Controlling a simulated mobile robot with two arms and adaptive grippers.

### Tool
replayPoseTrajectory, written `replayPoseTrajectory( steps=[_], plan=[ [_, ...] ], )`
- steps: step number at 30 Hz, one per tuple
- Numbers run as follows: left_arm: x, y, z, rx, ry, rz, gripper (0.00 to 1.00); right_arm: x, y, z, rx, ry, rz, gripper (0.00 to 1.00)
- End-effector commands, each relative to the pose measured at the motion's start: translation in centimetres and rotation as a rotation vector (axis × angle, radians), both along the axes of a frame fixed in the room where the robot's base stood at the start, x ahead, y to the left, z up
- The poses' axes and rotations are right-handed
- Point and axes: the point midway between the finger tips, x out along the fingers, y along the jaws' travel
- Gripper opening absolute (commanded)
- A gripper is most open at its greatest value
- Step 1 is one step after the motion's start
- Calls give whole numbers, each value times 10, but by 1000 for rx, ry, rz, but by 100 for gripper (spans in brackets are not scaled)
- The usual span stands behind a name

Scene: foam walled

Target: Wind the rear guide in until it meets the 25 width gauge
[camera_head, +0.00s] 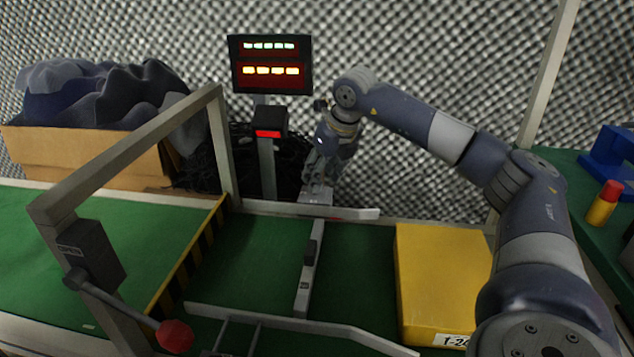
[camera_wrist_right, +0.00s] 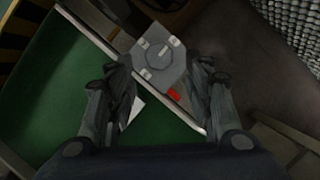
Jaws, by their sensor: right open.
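The rear guide (camera_head: 349,213) is a pale rail along the far side of the green belt. The front guide (camera_head: 290,324) is a similar rail nearer me. A grey gauge bar (camera_head: 308,265) with a dark grip lies across the belt between them. Its far end appears close to the rear guide; I cannot tell if they touch. My right gripper (camera_head: 319,184) is open over a grey block (camera_wrist_right: 157,55) at the rear guide. In the wrist view, its fingers stand on either side of the block, and a red mark (camera_wrist_right: 174,94) shows there. My left gripper is out of view.
A yellow box (camera_head: 441,280) stands on the belt at right. A metal frame (camera_head: 130,150) with a red-knobbed lever (camera_head: 174,337) stands at left. A lit display (camera_head: 270,65) stands behind the belt. A cardboard box (camera_head: 90,160) holds dark foam.

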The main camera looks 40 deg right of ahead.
Motion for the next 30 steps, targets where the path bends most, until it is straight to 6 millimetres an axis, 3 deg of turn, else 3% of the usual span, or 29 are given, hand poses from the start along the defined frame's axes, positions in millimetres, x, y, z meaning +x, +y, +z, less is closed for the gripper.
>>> replayPoseTrajectory(
  steps=[3,9,20,21,27,30],
  plan=[
    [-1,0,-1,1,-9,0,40,15,0,-1,0,0,0,47],
    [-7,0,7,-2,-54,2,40,21,-2,-24,-1,2,1,47],
    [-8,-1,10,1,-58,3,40,23,-2,-28,-1,1,0,47],
    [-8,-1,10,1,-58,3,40,23,-2,-28,-1,1,0,45],
    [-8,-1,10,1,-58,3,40,23,-3,-28,-1,1,0,4],
    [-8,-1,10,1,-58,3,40,23,-3,-28,-1,1,0,4]
  ],
)
